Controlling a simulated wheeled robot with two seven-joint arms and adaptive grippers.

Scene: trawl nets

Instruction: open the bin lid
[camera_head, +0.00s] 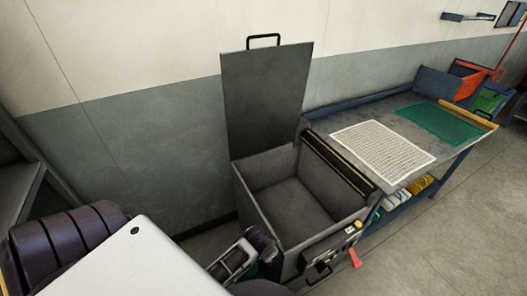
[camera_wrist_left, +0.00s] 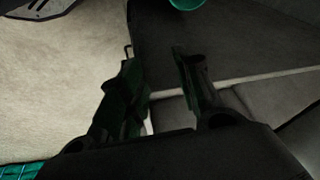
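The grey bin (camera_head: 300,190) stands against the wall with its top uncovered and its inside bare. Its lid (camera_head: 265,100) stands upright at the back, with a black handle (camera_head: 264,37) on its top edge. My left arm comes in low at the left in the head view, with its dark wrist end beside the bin's front left corner; the fingertips are not clear there. In the left wrist view my left gripper (camera_wrist_left: 157,62) has its two fingers apart with nothing between them. The dark panel beyond looks like the lid (camera_wrist_left: 245,40). My right gripper is not in view.
A work table (camera_head: 400,125) stands right of the bin, with a white mesh sheet (camera_head: 382,150) and a green net (camera_head: 445,122) on it. Orange and green crates stand at its far end. A red tag (camera_head: 354,257) hangs at the bin's front. Floor is free at the right.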

